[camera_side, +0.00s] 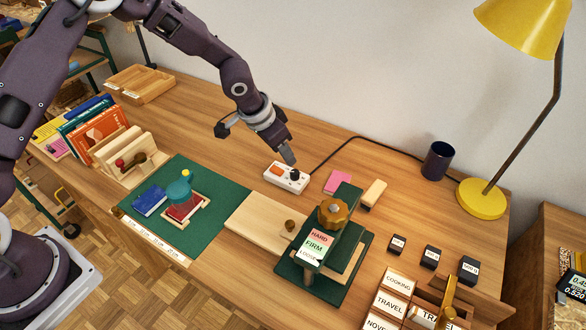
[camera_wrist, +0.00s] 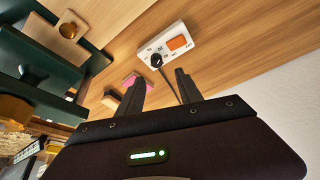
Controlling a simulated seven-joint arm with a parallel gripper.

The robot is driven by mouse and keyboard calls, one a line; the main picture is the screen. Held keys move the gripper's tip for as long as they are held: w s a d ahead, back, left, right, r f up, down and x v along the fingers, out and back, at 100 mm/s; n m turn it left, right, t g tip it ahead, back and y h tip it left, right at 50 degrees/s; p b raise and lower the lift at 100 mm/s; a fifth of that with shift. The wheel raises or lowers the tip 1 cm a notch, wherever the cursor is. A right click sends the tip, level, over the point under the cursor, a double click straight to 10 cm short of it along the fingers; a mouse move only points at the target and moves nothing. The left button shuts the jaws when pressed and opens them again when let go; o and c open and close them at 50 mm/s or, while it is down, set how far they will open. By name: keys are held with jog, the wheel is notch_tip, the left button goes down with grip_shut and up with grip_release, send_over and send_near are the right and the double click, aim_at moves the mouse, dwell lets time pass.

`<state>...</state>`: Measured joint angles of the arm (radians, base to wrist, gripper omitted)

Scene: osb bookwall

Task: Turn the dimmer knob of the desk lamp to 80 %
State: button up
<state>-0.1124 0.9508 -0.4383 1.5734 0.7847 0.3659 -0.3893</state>
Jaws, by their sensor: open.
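The desk lamp (camera_side: 483,199) has a yellow shade and base and stands at the back right. A black cord runs from it to a white dimmer box (camera_side: 283,184), which has an orange switch (camera_side: 277,170) and a black dimmer knob (camera_side: 295,175). My gripper (camera_side: 289,160) is just above the box near the knob, fingers pointing down. In the wrist view the two fingers of my gripper (camera_wrist: 160,77) are apart with nothing between them. The knob (camera_wrist: 157,60) shows just beyond the gap, on the box (camera_wrist: 152,46). The scale setting is too small to read.
A pink pad (camera_side: 337,182) and a wooden block (camera_side: 374,193) lie right of the box. A green press (camera_side: 340,225) with a brown handwheel stands in front. A dark cup (camera_side: 438,160) stands near the lamp. The wall is close behind.

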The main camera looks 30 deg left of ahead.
aim_at(295, 172)
jog(key=x, duration=0.8)
jog(key=shift+s+d+f, duration=0.1)
jog(key=shift+d+f, duration=0.15)
jog(key=shift+f, duration=0.15)
grip_shut()
